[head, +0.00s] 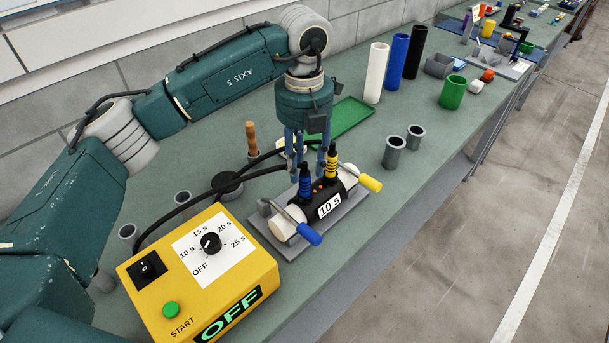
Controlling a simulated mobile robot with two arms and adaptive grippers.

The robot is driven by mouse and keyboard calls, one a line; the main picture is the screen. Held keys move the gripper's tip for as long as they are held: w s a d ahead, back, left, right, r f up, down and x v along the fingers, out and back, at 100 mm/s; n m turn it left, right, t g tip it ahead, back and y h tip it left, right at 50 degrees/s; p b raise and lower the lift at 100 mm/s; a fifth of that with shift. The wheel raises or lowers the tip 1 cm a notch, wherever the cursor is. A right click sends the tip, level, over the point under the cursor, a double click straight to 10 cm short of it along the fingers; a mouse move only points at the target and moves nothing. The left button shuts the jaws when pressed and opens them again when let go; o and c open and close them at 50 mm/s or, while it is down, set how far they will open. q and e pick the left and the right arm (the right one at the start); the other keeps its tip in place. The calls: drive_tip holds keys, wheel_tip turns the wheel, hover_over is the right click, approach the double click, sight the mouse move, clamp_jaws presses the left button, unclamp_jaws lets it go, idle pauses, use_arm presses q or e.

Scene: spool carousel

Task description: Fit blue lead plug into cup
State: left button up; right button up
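The blue lead plug (305,184) stands upright on the black part of a cylinder labelled "10 s" (317,203), on a grey base plate. A yellow plug (331,163) stands beside it to the right. My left gripper (307,173) points down from above, its fingers apart around the top of the blue plug; I cannot tell whether they touch it. The fingers partly hide the plugs' leads. Which cup the task means is not clear, and the plug's lower end is hidden. My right gripper is not in view.
A yellow timer box (200,275) reading "OFF" is at front left, with black cables behind it. Blue (309,234) and yellow (370,183) handles flank the cylinder.

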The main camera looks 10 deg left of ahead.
use_arm(q)
wheel_tip(320, 180, up, 9)
drive_tip(key=b, duration=0.2)
drive_tip(key=shift+f, duration=0.15)
